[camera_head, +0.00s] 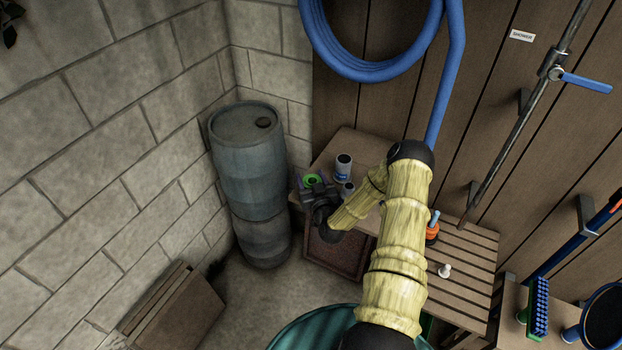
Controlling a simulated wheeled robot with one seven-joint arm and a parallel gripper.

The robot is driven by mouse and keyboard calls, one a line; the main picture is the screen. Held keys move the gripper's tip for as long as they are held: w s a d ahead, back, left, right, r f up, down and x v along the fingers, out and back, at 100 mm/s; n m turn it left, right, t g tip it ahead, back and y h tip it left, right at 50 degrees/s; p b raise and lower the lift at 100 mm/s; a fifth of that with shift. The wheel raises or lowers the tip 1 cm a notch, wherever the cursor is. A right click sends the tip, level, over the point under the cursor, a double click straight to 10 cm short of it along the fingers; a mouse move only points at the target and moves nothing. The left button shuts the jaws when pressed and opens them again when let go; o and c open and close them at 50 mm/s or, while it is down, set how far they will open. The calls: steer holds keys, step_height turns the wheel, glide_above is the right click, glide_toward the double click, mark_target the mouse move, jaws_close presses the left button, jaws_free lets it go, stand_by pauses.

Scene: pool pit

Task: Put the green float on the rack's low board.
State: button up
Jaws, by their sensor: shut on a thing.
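The green float (313,180), a small bright green ring-like piece, shows at the tip of my gripper (312,187), over the left end of the wooden bench. My dark gripper is shut on it. My wrist and the fingers hide part of the float, and I cannot tell whether it touches the bench top. A slatted wooden rack (468,252) stands to the right, partly behind my arm. I cannot make out its low board clearly from here.
A can (343,165) and a smaller jar stand on the bench (362,147) right beside my gripper. An orange float (432,234) and a white knob (444,271) sit on the slats. A blue barrel (249,160) stands left. Brushes and a net are at lower right.

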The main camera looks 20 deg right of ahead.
steer(key=shift+f, duration=0.2)
steer(key=o, duration=1.1)
steer(key=shift+r, duration=0.1)
steer(key=shift+c, duration=0.2)
steer(key=shift+r, duration=0.2)
steer(key=shift+s+f, duration=0.15)
steer(key=shift+s, duration=0.1)
steer(key=s+a+b, duration=0.1)
steer(key=s+b, duration=0.3)
steer(key=s, duration=0.7)
steer(key=shift+s+a, duration=0.2)
steer(key=shift+s, duration=0.05)
